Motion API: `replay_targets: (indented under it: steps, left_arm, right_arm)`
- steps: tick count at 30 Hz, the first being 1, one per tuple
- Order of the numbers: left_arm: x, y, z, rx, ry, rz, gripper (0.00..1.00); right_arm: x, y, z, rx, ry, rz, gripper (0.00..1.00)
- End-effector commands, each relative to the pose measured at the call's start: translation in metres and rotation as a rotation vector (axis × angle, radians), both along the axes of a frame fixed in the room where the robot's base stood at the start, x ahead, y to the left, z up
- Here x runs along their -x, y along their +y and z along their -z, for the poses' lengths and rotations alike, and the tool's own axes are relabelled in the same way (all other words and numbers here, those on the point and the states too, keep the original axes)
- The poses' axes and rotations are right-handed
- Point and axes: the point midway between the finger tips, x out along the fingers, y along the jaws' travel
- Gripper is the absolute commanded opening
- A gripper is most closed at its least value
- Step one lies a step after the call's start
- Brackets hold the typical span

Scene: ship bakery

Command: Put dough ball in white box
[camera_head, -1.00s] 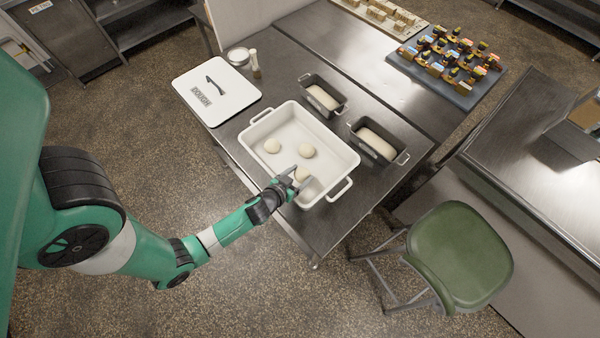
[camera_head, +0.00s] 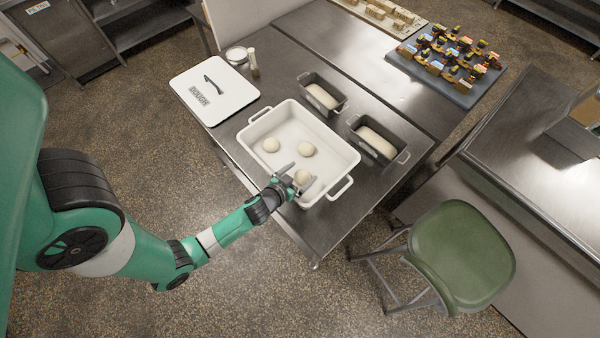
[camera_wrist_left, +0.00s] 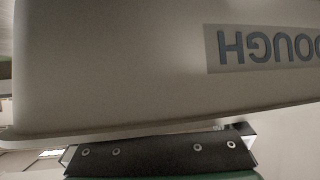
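The white box (camera_head: 258,132) is an open white tub with side handles on the steel table. Two pale dough balls lie apart on its floor, one on the left (camera_head: 271,145) and one in the middle (camera_head: 306,150). A third dough ball (camera_head: 302,177) is inside the near end of the box. My left gripper (camera_head: 297,176) reaches over the near wall, its two fingers spread with this ball at their tips; contact is too small to tell. In the left wrist view the pale box wall (camera_wrist_left: 110,70) with a DOUGH label fills the picture and hides the fingertips. My right gripper is not seen.
A white lid (camera_head: 215,93) marked DOUGH lies left of the box. Two dark loaf tins with dough, one behind (camera_head: 342,108) and one at right (camera_head: 404,157), stand close by. A green stool (camera_head: 460,255) stands in front at right.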

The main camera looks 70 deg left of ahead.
Motion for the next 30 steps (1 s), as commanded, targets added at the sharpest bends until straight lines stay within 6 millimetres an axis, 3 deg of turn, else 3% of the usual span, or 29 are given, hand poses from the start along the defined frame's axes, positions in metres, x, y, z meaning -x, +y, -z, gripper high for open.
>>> replay_targets:
  steps: [1,4,8,21,30]
  left_arm:
    - [0.009,-0.001,0.016,0.006,0.040,-0.005,1.00]
    - [0.009,-0.002,0.013,0.006,0.040,-0.005,1.00]
    - [0.009,-0.002,-0.001,0.007,0.041,-0.005,1.00]
    - [0.078,-0.056,-0.047,0.005,0.030,0.003,1.00]
    - [0.090,-0.063,-0.061,0.005,0.022,-0.004,1.00]
  right_arm:
    - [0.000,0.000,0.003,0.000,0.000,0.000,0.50]
    - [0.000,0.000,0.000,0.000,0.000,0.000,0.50]
    - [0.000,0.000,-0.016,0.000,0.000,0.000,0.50]
    - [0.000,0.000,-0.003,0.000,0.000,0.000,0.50]
    - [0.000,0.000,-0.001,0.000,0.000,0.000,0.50]
